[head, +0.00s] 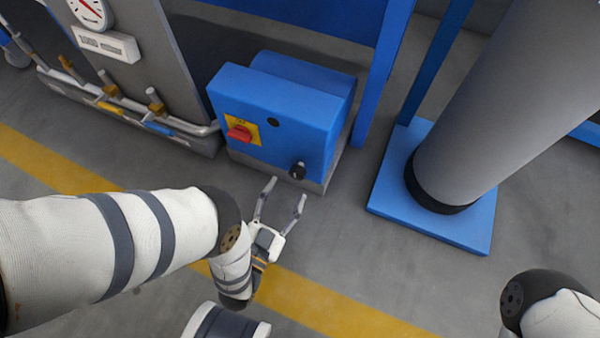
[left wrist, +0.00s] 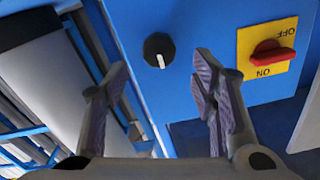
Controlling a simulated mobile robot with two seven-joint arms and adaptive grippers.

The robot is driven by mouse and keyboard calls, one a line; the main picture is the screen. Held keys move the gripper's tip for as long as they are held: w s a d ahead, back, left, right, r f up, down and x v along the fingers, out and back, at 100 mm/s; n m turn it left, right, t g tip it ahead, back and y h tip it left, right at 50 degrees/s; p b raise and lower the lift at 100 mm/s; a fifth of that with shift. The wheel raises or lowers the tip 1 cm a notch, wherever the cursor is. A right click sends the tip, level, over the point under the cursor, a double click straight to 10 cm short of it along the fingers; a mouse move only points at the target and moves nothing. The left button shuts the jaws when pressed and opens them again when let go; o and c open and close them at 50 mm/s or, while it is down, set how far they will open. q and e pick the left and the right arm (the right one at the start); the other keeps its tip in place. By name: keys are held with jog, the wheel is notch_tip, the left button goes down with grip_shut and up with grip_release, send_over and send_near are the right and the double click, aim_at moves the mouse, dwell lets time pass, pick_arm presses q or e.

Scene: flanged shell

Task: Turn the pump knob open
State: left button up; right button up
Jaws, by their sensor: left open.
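The pump knob, a small black round knob (head: 297,170) with a white pointer line, sits low on the front of a blue box. It also shows in the left wrist view (left wrist: 159,50), where its line points down and slightly right. My left gripper (head: 286,192) is open and empty just in front of the knob. In the left wrist view, its fingers (left wrist: 161,73) stand spread to either side below the knob, apart from it. My right gripper is out of view.
A red switch (head: 240,132) on a yellow plate marked ON and OFF (left wrist: 284,73) is beside the knob on the blue box (head: 265,95). A grey column (head: 490,110) on a blue base stands right. Pipes with valves (head: 110,95) run left. Floor in front is clear.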

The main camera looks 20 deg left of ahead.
aim_at(295, 176)
pick_arm(q)
jog(key=w+b, duration=0.2)
jog(key=w, duration=0.4)
jog(key=shift+w+d, duration=0.15)
jog(key=shift+w, duration=0.15)
jog(key=c, duration=1.1)
